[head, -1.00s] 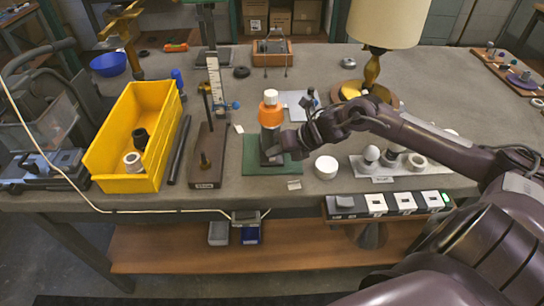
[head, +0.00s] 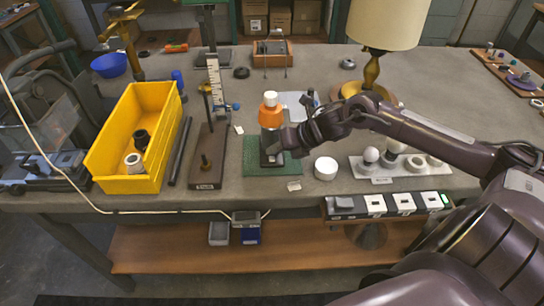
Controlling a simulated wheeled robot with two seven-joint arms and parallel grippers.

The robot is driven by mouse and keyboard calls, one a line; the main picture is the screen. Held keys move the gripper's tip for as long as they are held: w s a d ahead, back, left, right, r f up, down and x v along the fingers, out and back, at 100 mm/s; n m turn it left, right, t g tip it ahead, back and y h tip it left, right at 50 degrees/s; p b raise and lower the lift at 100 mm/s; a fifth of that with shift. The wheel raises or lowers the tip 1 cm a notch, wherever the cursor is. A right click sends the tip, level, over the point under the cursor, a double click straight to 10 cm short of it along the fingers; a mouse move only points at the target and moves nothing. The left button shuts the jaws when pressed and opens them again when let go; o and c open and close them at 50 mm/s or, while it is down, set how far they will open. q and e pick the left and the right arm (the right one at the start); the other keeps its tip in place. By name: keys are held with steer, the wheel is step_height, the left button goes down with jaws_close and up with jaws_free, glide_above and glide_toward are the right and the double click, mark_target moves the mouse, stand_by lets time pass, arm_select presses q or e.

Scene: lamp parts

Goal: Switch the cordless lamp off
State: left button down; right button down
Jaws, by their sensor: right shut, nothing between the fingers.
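A larger lamp with a cream shade (head: 388,24) and brass stem stands farther back right. My left gripper is not in view.
A yellow bin (head: 112,158) and a dark upright stand (head: 207,165) are to the left.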

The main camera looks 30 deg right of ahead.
mark_target(276, 162)
step_height(276, 162, up, 6)
steer(key=p, duration=0.4)
stand_by(0.5)
